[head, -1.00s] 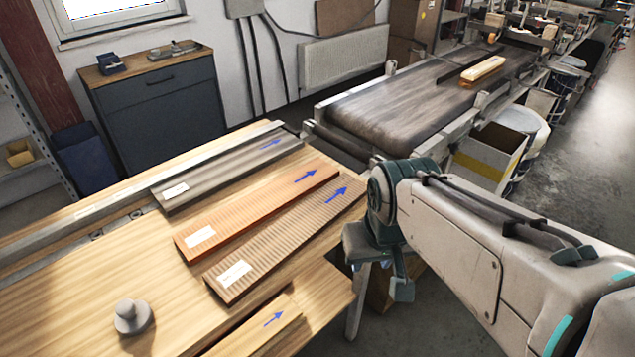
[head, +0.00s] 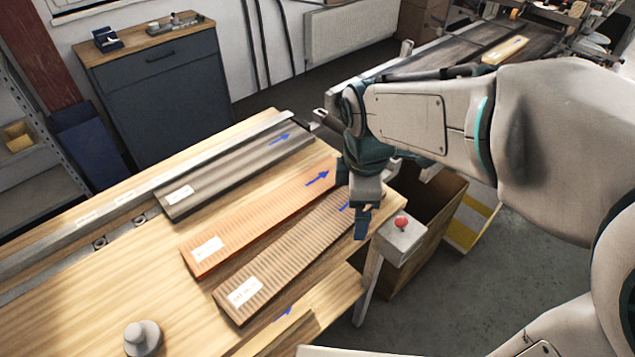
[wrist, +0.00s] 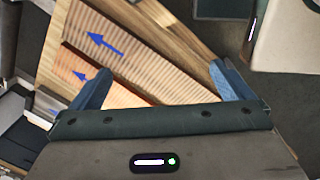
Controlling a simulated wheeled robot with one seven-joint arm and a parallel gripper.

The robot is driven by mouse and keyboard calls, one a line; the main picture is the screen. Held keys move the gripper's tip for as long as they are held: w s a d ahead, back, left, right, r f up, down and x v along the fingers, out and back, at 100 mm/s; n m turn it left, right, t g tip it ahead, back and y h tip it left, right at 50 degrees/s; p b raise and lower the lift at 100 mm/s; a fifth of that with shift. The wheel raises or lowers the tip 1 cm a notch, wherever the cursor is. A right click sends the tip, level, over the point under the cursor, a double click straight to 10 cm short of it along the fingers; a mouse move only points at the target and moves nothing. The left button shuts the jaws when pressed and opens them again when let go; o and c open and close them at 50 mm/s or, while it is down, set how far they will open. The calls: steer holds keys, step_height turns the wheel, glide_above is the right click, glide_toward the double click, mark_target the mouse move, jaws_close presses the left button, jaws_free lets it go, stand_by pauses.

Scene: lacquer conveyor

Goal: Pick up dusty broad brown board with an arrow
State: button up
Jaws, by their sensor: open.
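A broad ribbed brown board (head: 290,255) with a white label and a blue arrow lies on the wooden table, near its right edge; it looks pale and dusty. In the wrist view the ribbed brown board (wrist: 150,60) shows its blue arrow and runs between my fingers' sides. My gripper (head: 362,222) is at the arrow end of this board and partly hides the arrow. The wrist view shows my gripper (wrist: 160,84) open, its blue fingers apart with nothing gripped. Whether the fingers touch the board cannot be told.
An orange-brown board (head: 260,220) with an arrow lies close alongside. A grey board (head: 235,170) lies behind it along a metal rail. A grey knob (head: 142,337) stands at the front left. A red button box (head: 401,226) is right of the table corner; a conveyor is behind.

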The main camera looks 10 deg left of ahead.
steer(key=w+a+n+g+p, duration=0.1)
steer(key=a+n+p, duration=0.1)
steer(key=a+n, duration=0.75)
glide_above(309, 237)
steer(key=shift+n, duration=0.25)
steer(key=f, duration=0.8)
steer(key=shift+d+f, duration=0.1)
steer(key=shift+d, duration=0.2)
steer(key=shift+a+f+p, duration=0.15)
steer(key=shift+f, duration=1.2)
steer(key=shift+a+f+p, duration=0.15)
steer(key=shift+f, duration=1.2)
steer(key=c, duration=1.3)
